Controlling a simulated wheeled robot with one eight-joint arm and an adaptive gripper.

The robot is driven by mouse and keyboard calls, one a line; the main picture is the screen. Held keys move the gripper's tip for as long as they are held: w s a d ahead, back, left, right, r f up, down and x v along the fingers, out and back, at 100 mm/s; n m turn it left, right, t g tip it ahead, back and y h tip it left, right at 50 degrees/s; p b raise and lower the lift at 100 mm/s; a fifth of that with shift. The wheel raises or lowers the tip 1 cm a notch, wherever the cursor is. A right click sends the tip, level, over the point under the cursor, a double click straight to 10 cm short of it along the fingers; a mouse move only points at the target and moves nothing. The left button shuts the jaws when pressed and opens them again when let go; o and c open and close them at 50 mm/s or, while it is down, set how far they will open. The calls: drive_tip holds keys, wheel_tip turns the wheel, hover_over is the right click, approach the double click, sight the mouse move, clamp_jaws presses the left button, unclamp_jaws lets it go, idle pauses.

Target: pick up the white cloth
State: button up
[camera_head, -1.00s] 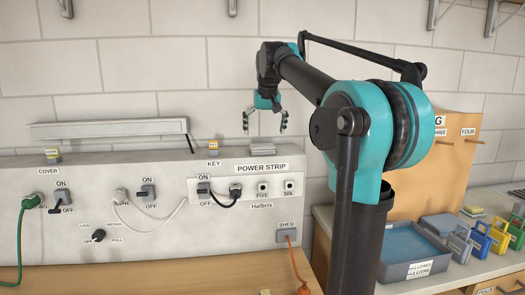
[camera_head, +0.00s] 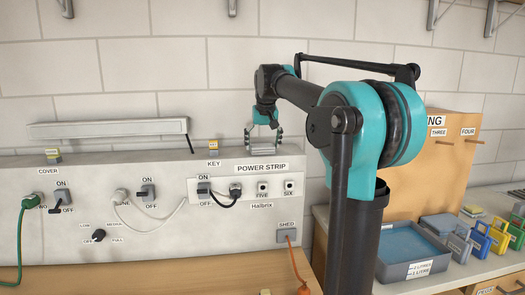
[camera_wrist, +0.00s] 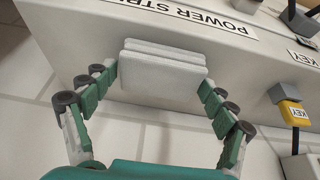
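The white cloth (camera_wrist: 163,72) is a folded, pale grey-white block in the wrist view. It lies on the top ledge of the power-strip panel, and shows small in the head view (camera_head: 262,150). My gripper (camera_head: 264,139) is pointing down over it, just above the POWER STRIP label. In the wrist view my gripper (camera_wrist: 160,82) has its fingers apart, one at each side of the cloth. The fingertips are very close to its side edges; whether they touch it I cannot tell.
A yellow-topped KEY block (camera_wrist: 293,112) stands on the ledge beside the gripper. The panel (camera_head: 110,205) carries switches and cables. A grey tray (camera_head: 410,255), colored blocks and a wooden pegboard (camera_head: 430,180) stand at the right. The tiled wall is behind.

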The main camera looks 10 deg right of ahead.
sight(263, 146)
drive_tip(key=c, duration=0.6)
drive_tip(key=shift+o, duration=0.2)
drive_tip(key=shift+r, duration=0.1)
wheel_tip(263, 146, up, 20)
idle(0.5)
